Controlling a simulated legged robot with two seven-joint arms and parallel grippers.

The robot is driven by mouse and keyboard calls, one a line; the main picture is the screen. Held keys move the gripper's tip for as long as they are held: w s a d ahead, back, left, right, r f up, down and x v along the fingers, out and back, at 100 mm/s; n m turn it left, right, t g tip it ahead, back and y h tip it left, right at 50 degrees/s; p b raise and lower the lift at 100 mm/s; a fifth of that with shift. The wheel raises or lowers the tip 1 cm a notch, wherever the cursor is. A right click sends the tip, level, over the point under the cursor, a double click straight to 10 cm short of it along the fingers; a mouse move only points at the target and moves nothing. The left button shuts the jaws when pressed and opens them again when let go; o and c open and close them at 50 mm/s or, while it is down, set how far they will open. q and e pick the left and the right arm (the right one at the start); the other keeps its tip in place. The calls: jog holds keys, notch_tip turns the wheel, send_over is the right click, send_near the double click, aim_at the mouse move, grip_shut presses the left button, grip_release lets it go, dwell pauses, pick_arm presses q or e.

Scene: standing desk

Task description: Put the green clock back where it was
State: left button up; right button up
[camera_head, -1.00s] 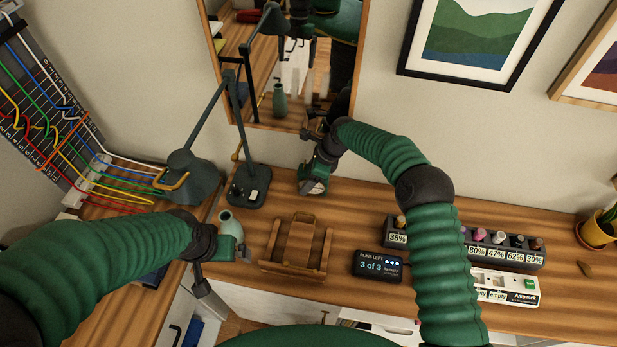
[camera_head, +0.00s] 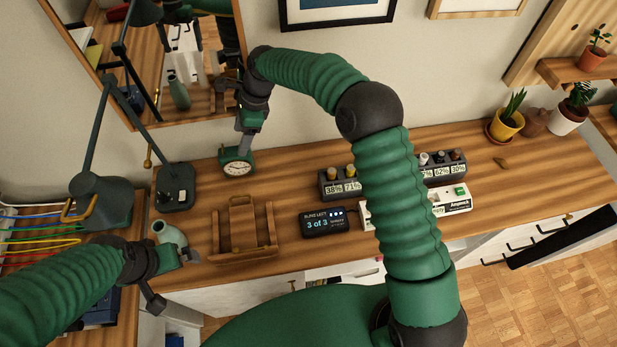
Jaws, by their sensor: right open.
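The green clock (camera_head: 237,166), with a round white face, stands upright on the wooden desk, near the wall and below the mirror. My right gripper (camera_head: 244,146) is open, pointing down just above and behind the clock; whether a finger touches it I cannot tell. My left gripper (camera_head: 188,256) is low at the front left, beside a pale green vase (camera_head: 168,234). Its fingers are too small and partly hidden to show whether they are open or shut.
A wooden stand (camera_head: 242,230) and a black display reading 3 of 3 (camera_head: 324,222) are in front of the clock. A dark lamp (camera_head: 176,196) stands to its left.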

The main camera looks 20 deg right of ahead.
jog(key=s+d+n+h, duration=0.1)
jog(key=s+d+n, duration=0.4)
jog(key=s, duration=0.4)
jog(key=s+d+n+t+h, duration=0.1)
jog(key=s+d+n+h, duration=0.1)
jog(key=s+d+n, duration=0.3)
jog(key=s+d+n+h, duration=0.1)
jog(key=s+d+n, duration=0.4)
jog(key=s+n, duration=0.4)
jog(key=s, duration=0.5)
jog(key=shift+s+r+n+t, duration=0.15)
jog(key=shift+s+n+t, duration=0.15)
